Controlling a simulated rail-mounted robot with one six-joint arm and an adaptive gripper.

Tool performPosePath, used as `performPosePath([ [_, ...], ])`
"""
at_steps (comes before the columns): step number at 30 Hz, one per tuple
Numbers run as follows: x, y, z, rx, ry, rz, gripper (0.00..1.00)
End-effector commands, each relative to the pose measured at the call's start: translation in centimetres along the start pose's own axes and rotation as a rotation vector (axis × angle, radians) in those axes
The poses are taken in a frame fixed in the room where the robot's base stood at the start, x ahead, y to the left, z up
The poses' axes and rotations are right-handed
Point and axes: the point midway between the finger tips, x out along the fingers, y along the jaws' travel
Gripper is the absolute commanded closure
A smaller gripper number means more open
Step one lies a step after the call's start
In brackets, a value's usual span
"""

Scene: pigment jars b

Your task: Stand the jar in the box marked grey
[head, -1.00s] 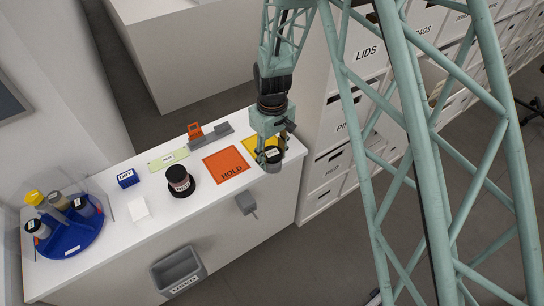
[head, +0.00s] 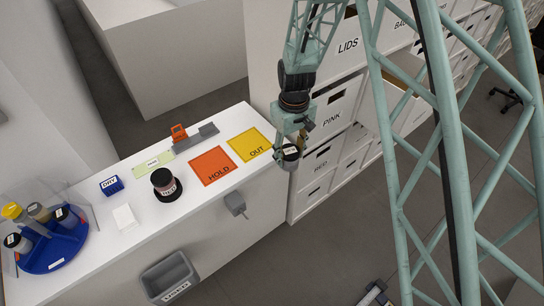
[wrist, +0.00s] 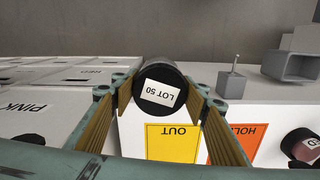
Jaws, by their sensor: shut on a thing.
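My gripper (head: 291,146) is shut on a jar (head: 290,160) with a dark lid and a pale label. In the wrist view the jar (wrist: 160,88) sits between both fingers, and its lid label reads "LOT 50". In the head view the jar is held just past the right end of the white counter, in front of the box wall. The boxes there include PINK (head: 329,121), RED (head: 320,161) and LIDS (head: 347,46). I cannot read a grey label on any box. One box (head: 408,73) higher on the right looks open, partly behind my lattice frame.
The white counter (head: 135,230) holds a yellow OUT mat (head: 249,143), an orange HOLD mat (head: 213,165), a dark-lidded jar (head: 163,181), a blue DRY block (head: 111,186) and a blue carousel (head: 63,250) with several jars. A grey bin (head: 170,277) hangs on its front.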

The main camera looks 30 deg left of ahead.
Motion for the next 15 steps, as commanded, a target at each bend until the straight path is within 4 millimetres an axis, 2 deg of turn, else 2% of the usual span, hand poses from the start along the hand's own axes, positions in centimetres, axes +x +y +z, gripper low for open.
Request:
performPosePath([
  [3, 0.7, 2.9, 1.6, 0.063, 0.000, 0.000, 0.71],
  [15, 2.3, 11.2, 7.4, 0.265, 0.000, 0.000, 0.71],
])
